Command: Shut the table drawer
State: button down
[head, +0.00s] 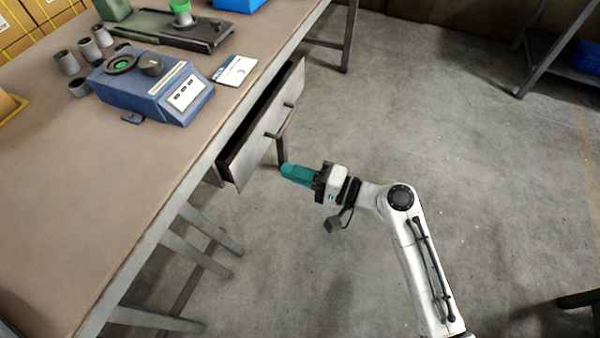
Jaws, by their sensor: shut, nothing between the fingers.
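The table drawer (243,158) stands partly pulled out from under the right edge of the table (60,215). Its grey front faces right and carries a dark bar handle (284,121). The dark inside of the drawer shows between the front and the tabletop edge. My gripper (284,170), with teal fingers, is shut and empty. It is just right of the drawer front, below the near end of the handle, pointing left. I cannot tell whether the fingertips touch the drawer.
On the table are a blue device (150,85), a white card-like box (235,71) and several grey cups (88,50). Grey table legs (190,245) stand below. Open concrete floor (440,120) lies right of the drawer. A shelf frame (545,55) stands at the upper right.

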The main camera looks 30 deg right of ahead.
aim_at(240, 154)
jog(key=x, duration=1)
jog(key=shift+b+x, duration=0.3)
jog(key=shift+x, duration=0.95)
jog(key=shift+s, duration=0.1)
